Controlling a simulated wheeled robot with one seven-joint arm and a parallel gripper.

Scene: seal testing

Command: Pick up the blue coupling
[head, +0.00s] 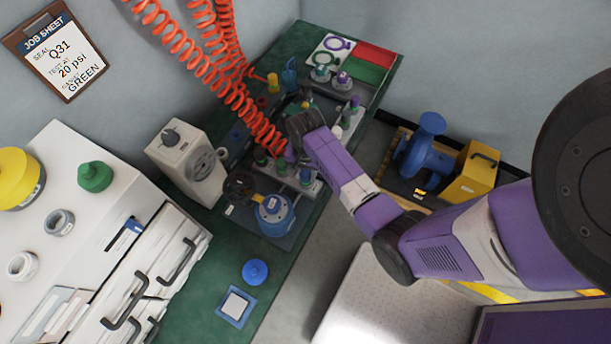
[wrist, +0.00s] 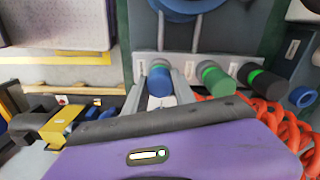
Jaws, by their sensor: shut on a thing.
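The blue coupling (wrist: 160,80) stands at the end of a row in a pale labelled rack (wrist: 228,68) in the wrist view. My gripper (wrist: 163,95) is shut on it, with one finger on either side. The coupling still appears to be at its place in the rack; I cannot tell whether it is lifted. In the head view a blue coupling (head: 306,176) shows at the right end of the front rack, and my arm hides most of the gripper there.
Beside it in the row are a green coupling (wrist: 217,82) and a black one with a green band (wrist: 262,87). Red coiled hoses (head: 240,95) hang close to the rack. A blue pot-like device (head: 274,214) stands in front.

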